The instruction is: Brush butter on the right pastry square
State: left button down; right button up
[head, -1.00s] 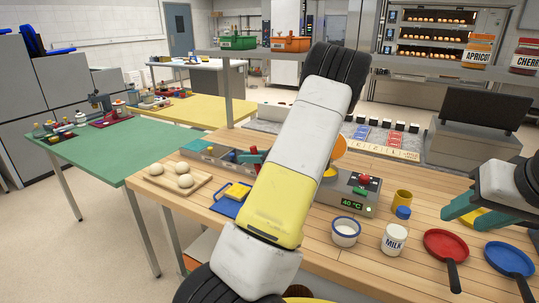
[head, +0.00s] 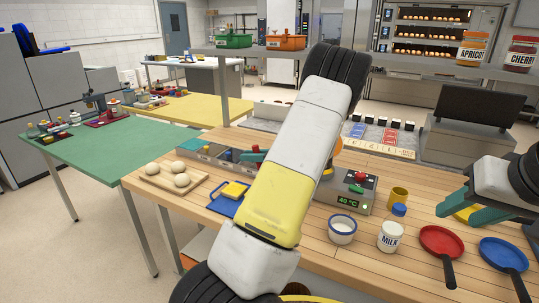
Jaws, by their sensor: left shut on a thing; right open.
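My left arm crosses the middle of the head view and hides much of the bench behind it. A grey unit (head: 353,190) reading 40 °C stands partly behind my arm.
A blue tray (head: 219,206) with a yellow block and a wooden board (head: 151,182) with dough balls lie left.

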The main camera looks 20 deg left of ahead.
pick_arm(q)
jog(key=shift+r+x, duration=0.2)
jog(key=shift+x, duration=0.9)
jog(key=shift+r, duration=0.15)
notch_tip(320, 180, up, 7)
dwell(0.4)
jog(key=r+x, duration=0.2)
jog(key=x, duration=0.7)
jog(key=shift+a, duration=0.6)
